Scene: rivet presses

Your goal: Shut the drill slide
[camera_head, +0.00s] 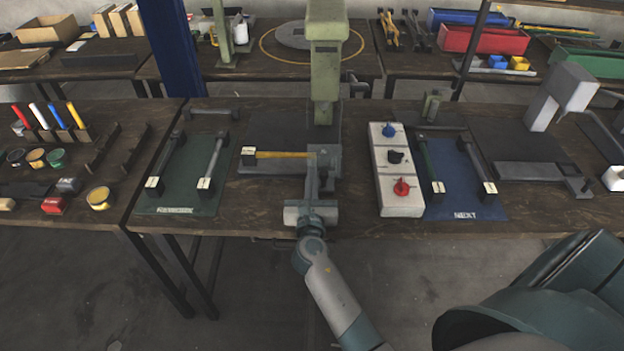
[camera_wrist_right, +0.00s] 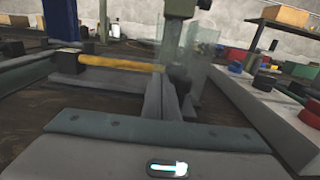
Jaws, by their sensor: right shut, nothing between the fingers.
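The green press (camera_head: 326,70) stands at the middle of the table, with a dark slide plate (camera_head: 265,134) low at its front. A yellow bar (camera_head: 283,154) with a black and white block at its left end lies across the plate. My right gripper (camera_head: 321,160) is shut and empty, reaching from the front edge to the bar's right end. In the right wrist view its closed fingers (camera_wrist_right: 168,98) point at a dark round knob (camera_wrist_right: 180,76) beside the yellow bar (camera_wrist_right: 118,62). I cannot tell whether they touch. My left gripper is not in view.
A white control box (camera_head: 399,165) with blue, black and red knobs stands right of the press. A blue mat (camera_head: 462,205) and a green mat (camera_head: 180,203) hold bars. A second, pale press (camera_head: 570,92) stands at the right.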

